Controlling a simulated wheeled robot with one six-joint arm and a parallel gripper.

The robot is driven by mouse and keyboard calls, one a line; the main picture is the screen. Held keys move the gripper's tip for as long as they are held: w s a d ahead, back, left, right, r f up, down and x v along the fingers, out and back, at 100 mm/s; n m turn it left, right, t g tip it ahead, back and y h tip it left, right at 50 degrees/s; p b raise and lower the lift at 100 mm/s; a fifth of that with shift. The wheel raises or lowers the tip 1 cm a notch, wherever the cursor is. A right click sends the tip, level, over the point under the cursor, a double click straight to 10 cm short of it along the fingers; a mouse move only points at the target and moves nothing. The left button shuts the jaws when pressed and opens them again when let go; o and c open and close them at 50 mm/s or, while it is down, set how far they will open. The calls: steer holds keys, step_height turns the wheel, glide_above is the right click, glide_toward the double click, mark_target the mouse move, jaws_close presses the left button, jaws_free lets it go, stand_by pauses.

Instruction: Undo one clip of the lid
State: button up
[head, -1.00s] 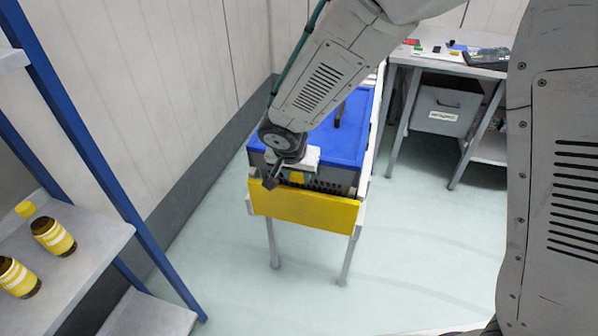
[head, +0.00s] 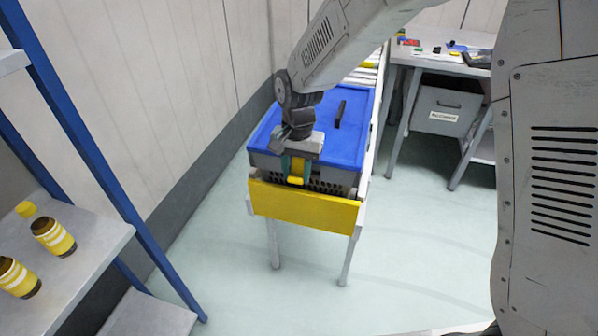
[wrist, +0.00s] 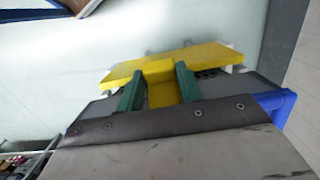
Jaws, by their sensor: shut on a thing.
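A grey tote (head: 338,177) with a blue lid (head: 350,141) sits on a white-railed stand. The lid lies flat, with a dark handle (head: 341,114) on top. A yellow clip (head: 296,181) is on the tote's near side. My gripper (head: 297,177) reaches down over the near edge, one green finger on each side of the clip, shut on it. In the wrist view the clip (wrist: 161,92) sits between the two green fingers of my gripper (wrist: 160,88). I cannot tell whether the clip's catch is free of the lid. Other clips are not visible.
A yellow board (head: 305,206) closes the stand's near end, just in front of the tote. A blue-posted shelf (head: 75,262) with brown bottles stands at left. A grey workbench (head: 437,60) with small items stands at back right. The floor between is clear.

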mark_target(298, 174)
steer(key=g, duration=0.1)
steer(key=g+y, duration=0.1)
steer(key=shift+r+g, duration=0.3)
steer(key=shift+g, duration=0.1)
steer(key=g, duration=0.1)
steer(key=g+y, duration=0.1)
steer(key=g, duration=0.1)
steer(key=shift+r, duration=0.4)
steer(key=g, duration=0.2)
steer(key=r+g+y, duration=0.1)
steer(key=g, duration=0.1)
steer(key=g+y, duration=0.1)
steer(key=shift+w+d+r+g, duration=0.2)
steer(key=shift+w+g, duration=0.2)
steer(key=o, duration=1)
steer(key=shift+w, duration=0.1)
steer(key=v, duration=0.7)
steer(key=shift+w+d, duration=0.2)
steer(key=shift+w, duration=0.1)
steer(key=shift+r, duration=0.1)
